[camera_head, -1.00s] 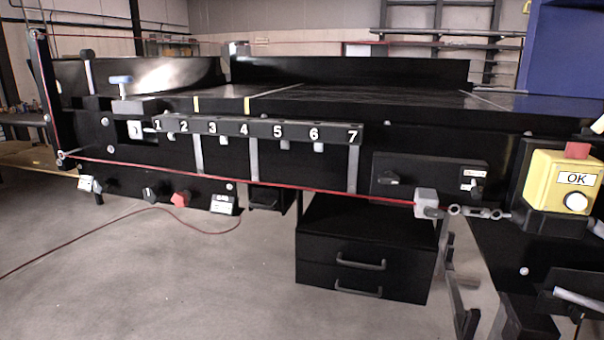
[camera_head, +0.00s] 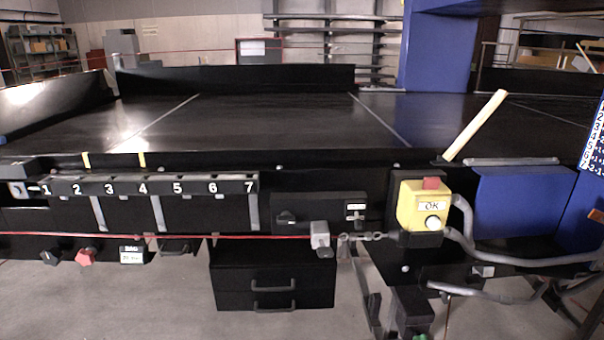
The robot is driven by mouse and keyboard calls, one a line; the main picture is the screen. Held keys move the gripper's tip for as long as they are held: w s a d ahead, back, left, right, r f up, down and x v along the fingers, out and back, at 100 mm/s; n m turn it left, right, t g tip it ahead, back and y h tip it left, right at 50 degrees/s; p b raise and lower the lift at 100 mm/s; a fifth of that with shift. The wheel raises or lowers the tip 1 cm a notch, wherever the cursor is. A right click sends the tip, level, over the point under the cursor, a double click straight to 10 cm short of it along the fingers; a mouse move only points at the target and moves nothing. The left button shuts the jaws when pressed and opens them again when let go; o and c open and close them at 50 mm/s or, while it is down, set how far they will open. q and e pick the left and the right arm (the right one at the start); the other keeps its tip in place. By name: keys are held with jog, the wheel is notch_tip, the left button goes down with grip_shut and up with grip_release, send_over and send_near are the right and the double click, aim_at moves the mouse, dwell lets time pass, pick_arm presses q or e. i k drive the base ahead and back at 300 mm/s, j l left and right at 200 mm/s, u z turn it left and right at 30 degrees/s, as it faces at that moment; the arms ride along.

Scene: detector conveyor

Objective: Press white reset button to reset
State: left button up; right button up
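The white reset button (camera_head: 432,223) is a round knob on the lower front of a yellow box (camera_head: 408,212). An "OK" label (camera_head: 432,205) is above it and a red button (camera_head: 431,183) is on top of the box. The box is mounted on the black front side of the conveyor, right of the middle of the view. Nothing touches or covers the white button. Neither of my grippers shows in this view.
A numbered rail (camera_head: 150,184) runs along the conveyor front at left. A red cord (camera_head: 150,235) leads to a grey switch (camera_head: 320,236). A wooden stick (camera_head: 476,125) leans near the box. Grey hoses (camera_head: 520,257) run to its right. Black drawers (camera_head: 273,275) stand below.

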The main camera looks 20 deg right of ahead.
aim_at(433, 223)
jog(key=z, duration=1.4)
